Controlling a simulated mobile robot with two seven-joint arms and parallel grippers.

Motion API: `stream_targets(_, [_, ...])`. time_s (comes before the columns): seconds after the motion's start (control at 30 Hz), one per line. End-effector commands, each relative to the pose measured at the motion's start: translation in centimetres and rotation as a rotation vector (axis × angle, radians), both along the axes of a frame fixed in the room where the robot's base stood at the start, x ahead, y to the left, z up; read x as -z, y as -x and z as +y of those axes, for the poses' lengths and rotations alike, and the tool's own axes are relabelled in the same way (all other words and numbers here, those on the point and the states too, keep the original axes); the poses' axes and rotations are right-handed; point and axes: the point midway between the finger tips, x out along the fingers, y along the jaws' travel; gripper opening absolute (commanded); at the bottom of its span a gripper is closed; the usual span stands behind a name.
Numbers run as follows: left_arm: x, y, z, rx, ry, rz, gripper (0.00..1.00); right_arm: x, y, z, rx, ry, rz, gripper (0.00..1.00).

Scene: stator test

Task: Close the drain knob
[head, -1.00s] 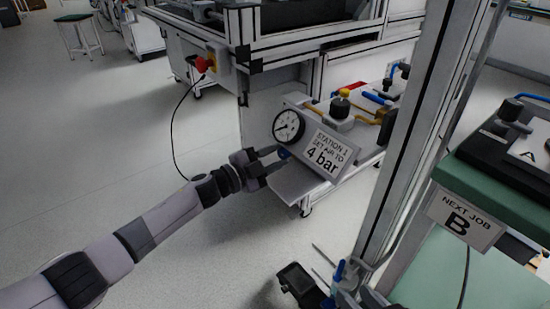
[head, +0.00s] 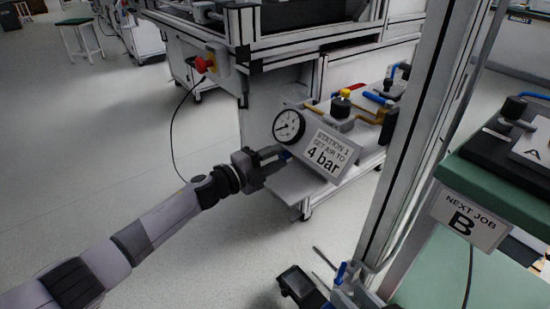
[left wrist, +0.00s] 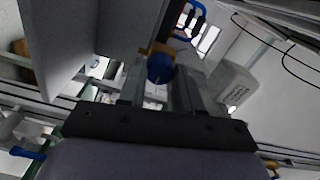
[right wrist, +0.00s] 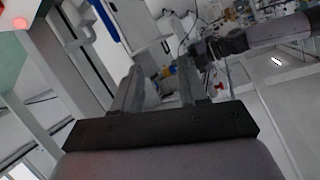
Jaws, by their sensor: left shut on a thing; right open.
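The drain knob (left wrist: 160,68) is a round blue knob below a brass fitting. In the left wrist view it sits between the fingers of my left gripper (left wrist: 160,82), which is shut on it. In the head view my left gripper (head: 280,155) is at the lower left of the sign panel, and only a bit of blue shows at its fingertips. A round white pressure gauge (head: 288,126) is just above it. My right gripper (right wrist: 160,85) is open and empty in the right wrist view.
The sign reading "4 bar" (head: 325,155) stands right beside my left gripper. An upright metal post (head: 410,140) and a green-topped bench with a "NEXT JOB B" sign (head: 468,217) are to the right. A red emergency button (head: 203,64) is up left. Open floor (head: 110,160) lies left.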

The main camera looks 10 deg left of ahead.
Motion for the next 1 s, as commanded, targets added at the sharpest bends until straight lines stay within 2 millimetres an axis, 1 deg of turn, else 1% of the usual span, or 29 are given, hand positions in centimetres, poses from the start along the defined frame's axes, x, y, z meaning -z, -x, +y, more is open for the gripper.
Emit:
stream_targets(0.23, [0.2,0.0,0.1,0.0,-0.005,0.001,0.03,0.1,0.0,0.0,0.001,0.0,0.002,0.43])
stream_targets(0.27, [0.2,0.0,0.1,0.0,-0.005,0.001,0.4,0.1,0.0,0.0,0.001,0.0,0.002,0.43])
stream_targets(0.3, [0.2,0.0,0.1,0.0,-0.004,0.0,0.53,0.1,0.0,0.0,0.0,0.001,0.003,0.43])
stream_targets(0.33, [0.2,0.0,0.1,0.0,-0.004,0.0,0.59,0.2,0.0,0.0,0.0,0.001,0.003,0.43])
stream_targets(0.67, [0.0,0.1,0.2,-0.001,-0.002,0.001,0.59,0.1,-0.1,-0.1,0.002,0.005,0.003,0.43])
stream_targets(0.77, [0.0,0.7,0.8,0.0,-0.002,0.002,0.59,-0.3,-0.1,-0.3,0.006,0.018,-0.001,0.43])
stream_targets(0.9, [-0.1,2.1,2.3,-0.002,-0.003,0.003,0.59,-1.0,-0.3,-1.0,0.022,0.058,-0.014,0.43])
stream_targets(1.0, [-0.1,3.3,3.4,-0.002,-0.004,0.004,0.59,-1.1,-0.2,-1.5,0.033,0.087,-0.017,0.43])
